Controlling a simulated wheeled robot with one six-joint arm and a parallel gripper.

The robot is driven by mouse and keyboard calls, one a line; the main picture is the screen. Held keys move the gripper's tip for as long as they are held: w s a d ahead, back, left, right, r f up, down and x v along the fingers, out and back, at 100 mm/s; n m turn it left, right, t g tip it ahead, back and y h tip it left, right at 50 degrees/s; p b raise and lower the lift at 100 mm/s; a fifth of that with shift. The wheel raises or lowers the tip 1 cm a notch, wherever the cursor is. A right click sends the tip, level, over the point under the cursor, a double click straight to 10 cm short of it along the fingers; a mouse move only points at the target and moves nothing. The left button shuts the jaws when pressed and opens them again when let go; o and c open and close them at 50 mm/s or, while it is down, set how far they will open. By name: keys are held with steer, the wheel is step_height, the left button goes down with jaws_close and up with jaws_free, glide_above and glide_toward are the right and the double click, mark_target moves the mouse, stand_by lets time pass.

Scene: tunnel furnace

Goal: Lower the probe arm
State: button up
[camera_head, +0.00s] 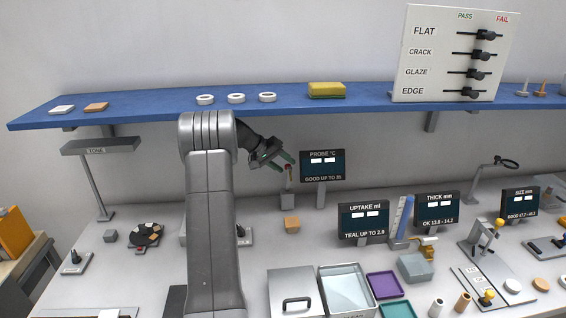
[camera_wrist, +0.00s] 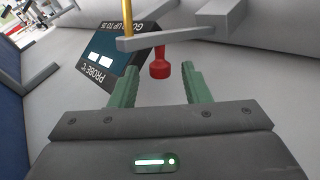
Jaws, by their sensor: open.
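The probe arm (camera_wrist: 180,38) is a grey bar in the wrist view, with a red knob (camera_wrist: 160,68) near its middle and a thin gold rod (camera_wrist: 128,18) at its left end. My gripper (camera_wrist: 162,80) is open, its two green fingers on either side of the knob's end, with a gap showing on both sides. Most of the probe arm is hard to make out there.
The blue shelf (camera_head: 180,108) runs above and behind, holding white rings (camera_head: 236,98) and a yellow sponge (camera_head: 326,90). The uptake display (camera_head: 363,219) stands to the right. My arm hides part of the bench.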

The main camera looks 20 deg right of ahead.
steer(key=shift+f, duration=0.1)
jaws_close()
steer(key=shift+s+f+b, duration=0.1)
steer(key=shift+b, duration=0.5)
steer(key=shift+s+a+f+m+t+h+b, duration=0.55)
steer(key=shift+s+f+t+b, duration=0.65)
steer(key=shift+b, duration=5.75)
steer(key=shift+s+a+f+m+t+h+b, duration=0.55)
steer(key=shift+s+f+b, duration=1.15)
steer(key=shift+b, duration=5.2)
steer(key=shift+s+a+f+m+t+h+b, duration=0.2)
steer(key=shift+s+f+m+t+b, duration=1.2)
steer(key=shift+b, duration=5.55)
steer(key=shift+s+d+r+n+g, duration=0.1)
steer(key=shift+s+r+n+g, duration=0.15)
steer(key=shift+s+n, duration=0.3)
